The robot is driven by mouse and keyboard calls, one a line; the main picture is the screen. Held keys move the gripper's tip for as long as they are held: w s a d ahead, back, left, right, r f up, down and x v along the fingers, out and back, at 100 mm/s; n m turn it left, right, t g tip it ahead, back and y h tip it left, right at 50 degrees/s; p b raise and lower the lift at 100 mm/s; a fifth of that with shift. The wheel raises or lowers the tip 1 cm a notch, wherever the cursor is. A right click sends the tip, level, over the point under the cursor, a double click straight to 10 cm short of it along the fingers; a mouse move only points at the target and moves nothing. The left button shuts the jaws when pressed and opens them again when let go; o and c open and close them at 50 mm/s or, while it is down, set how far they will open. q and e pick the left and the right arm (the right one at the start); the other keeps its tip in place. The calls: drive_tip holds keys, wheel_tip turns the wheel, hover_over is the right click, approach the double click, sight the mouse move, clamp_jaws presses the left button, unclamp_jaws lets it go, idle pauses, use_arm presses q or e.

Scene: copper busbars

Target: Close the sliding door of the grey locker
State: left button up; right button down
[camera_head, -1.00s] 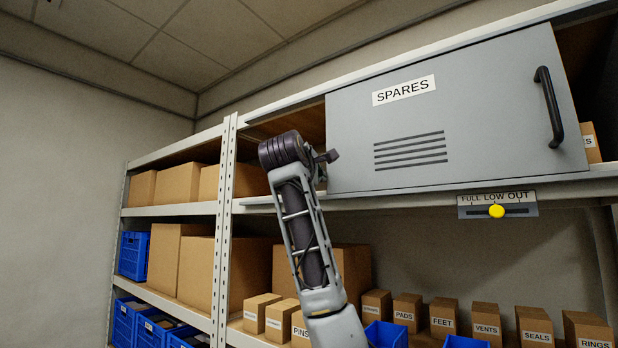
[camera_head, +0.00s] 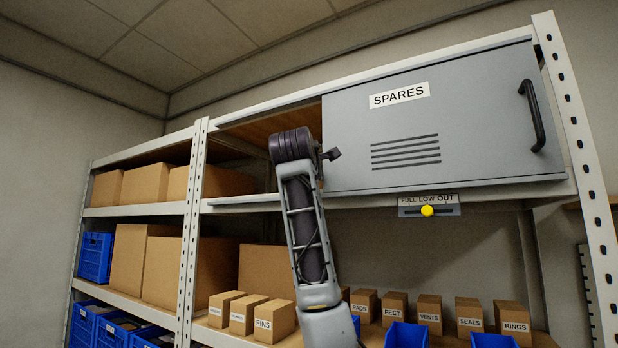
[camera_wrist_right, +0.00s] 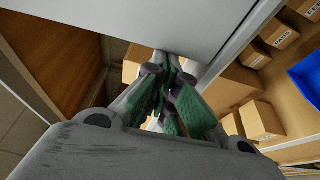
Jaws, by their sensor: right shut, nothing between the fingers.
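The grey sliding door (camera_head: 470,125) of the locker carries a SPARES label, vent slots and a black handle (camera_head: 532,115) at its right end. Its right edge lies close to the white shelf post, with a thin dark gap near the top. To its left, the wooden interior (camera_head: 245,135) is open to view. My right gripper (camera_head: 331,154) is at the door's left edge, mostly hidden behind my wrist. In the right wrist view its green-padded fingers (camera_wrist_right: 168,65) are shut and empty, against or very near a pale grey panel (camera_wrist_right: 150,18); contact is unclear. My left gripper is not in view.
A slider plate (camera_head: 429,206) with a yellow knob sits on the shelf edge below the door. The right shelf post (camera_head: 580,170) stands beside the door. Labelled cartons (camera_head: 395,305) and blue bins (camera_head: 408,335) fill the lower shelf. Larger cartons (camera_head: 145,183) stand at left.

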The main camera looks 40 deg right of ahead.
drive_tip(key=shift+s, duration=0.15)
drive_tip(key=v, duration=1.1)
drive_tip(key=shift+a, duration=0.4)
drive_tip(key=shift+s+m, duration=0.15)
drive_tip(key=shift+m, duration=0.15)
idle(0.3)
